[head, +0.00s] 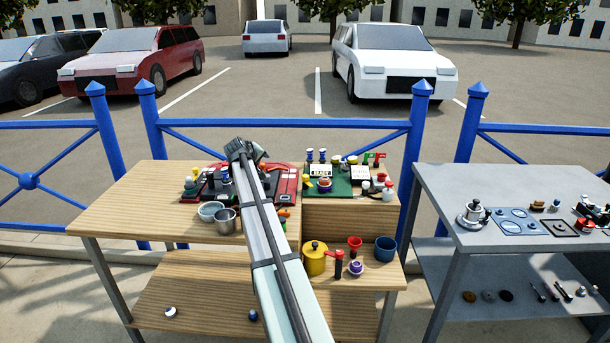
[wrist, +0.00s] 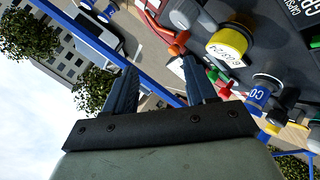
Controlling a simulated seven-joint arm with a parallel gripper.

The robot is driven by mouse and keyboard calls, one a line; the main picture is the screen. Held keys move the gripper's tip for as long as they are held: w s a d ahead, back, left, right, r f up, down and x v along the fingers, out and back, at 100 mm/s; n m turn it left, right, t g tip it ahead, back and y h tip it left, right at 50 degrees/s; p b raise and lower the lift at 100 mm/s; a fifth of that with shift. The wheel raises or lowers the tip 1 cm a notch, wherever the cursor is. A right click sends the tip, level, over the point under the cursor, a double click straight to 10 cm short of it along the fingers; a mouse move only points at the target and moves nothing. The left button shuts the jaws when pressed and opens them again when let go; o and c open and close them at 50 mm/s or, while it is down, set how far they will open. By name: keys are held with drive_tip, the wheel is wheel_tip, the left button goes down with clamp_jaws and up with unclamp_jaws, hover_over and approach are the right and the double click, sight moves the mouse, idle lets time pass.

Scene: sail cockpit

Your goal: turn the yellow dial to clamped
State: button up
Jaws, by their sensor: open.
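A knob with a broad yellow band and a pale face, which looks like the yellow dial (wrist: 230,42), stands out from a dark panel in the wrist view. Its setting cannot be read. My gripper (wrist: 160,66) is open, with nothing between its two dark fingers. The dial is to the right of the right finger, and the two look apart. In the head view my gripper (head: 245,150) is over the back of the wooden bench, at the dark panel (head: 209,186). My arm hides part of that panel, and I cannot make out the dial there.
In the wrist view an orange lever (wrist: 178,44) is close to the right fingertip, and a blue knob (wrist: 259,96) is below the dial. Bowls (head: 209,211) and a metal cup (head: 226,221) stand left of my arm. A blue railing (head: 300,124) runs behind the bench.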

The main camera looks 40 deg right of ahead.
drive_tip(key=s+d+r+m+g+y, duration=0.2)
drive_tip(key=s+d+m, duration=0.3)
drive_tip(key=d+m, duration=0.15)
drive_tip(key=m+g+y, duration=0.2)
drive_tip(key=m+y, duration=0.1)
drive_tip(key=m, duration=0.2)
approach(306, 176)
drive_tip(key=x, duration=0.8)
drive_tip(key=shift+w+d+f, duration=0.1)
drive_tip(key=shift+w+f, duration=0.1)
drive_tip(key=shift+f, duration=0.05)
drive_tip(key=shift+c, duration=0.2)
drive_tip(key=c, duration=1)
